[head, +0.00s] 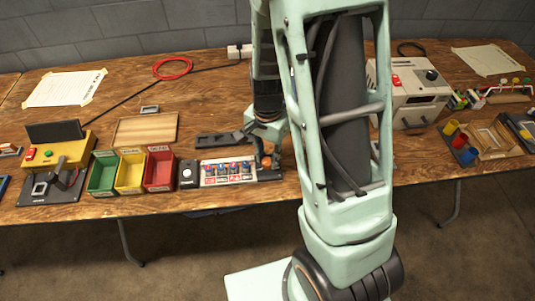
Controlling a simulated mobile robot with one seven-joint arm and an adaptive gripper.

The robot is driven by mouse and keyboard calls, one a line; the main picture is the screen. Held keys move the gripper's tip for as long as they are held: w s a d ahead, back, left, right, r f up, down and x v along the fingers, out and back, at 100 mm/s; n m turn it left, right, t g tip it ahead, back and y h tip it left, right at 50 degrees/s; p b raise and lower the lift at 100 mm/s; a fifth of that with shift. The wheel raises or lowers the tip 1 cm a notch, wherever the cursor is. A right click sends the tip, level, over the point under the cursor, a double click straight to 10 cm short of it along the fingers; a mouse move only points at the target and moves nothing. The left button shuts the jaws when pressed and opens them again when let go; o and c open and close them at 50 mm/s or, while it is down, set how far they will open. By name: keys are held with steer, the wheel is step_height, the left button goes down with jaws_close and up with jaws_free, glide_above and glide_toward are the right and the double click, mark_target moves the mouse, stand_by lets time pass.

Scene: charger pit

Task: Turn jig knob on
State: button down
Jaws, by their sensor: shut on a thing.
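My gripper (268,157) is down at the right end of a grey rack (203,185) on the table. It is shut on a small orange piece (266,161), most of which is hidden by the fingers. I cannot tell whether this piece is the jig knob or whether it is turned. The rack has several red and blue pieces along its top and labels on its front. A small black block (187,174) with a pale round top stands at its left end.
Green (103,191), yellow (130,188) and red (160,187) bins stand left of the rack, with a yellow device (75,150) beyond. A white box (415,98) with a red switch and dark knob stands right of my arm. A red cable coil (172,68) lies behind.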

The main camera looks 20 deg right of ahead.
mark_target(268, 160)
steer(key=shift+m, duration=0.4)
steer(key=c, duration=1.6)
jaws_free()
step_height(268, 160, up, 12)
